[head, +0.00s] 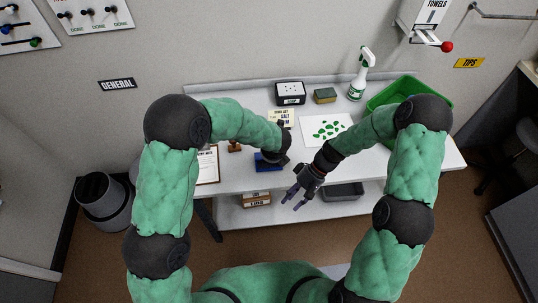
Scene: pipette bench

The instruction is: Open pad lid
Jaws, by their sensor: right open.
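A small blue pad (268,167) lies near the front edge of the white bench. Its upper part is partly covered by my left gripper (275,158), so I cannot tell whether its lid is up or down. The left gripper is over the pad's back right part; its fingers are hard to make out and I cannot tell whether they touch it. My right gripper (291,198) is open and empty, in front of the bench edge, to the right of and nearer than the pad.
A brown wooden stamp (235,146) and a clipboard (208,164) are left of the pad. A card (282,117), black box (290,92), sponge (325,95), spray bottle (360,75) and green tray (380,97) stand behind. A white sheet (310,126) bears several green shapes.

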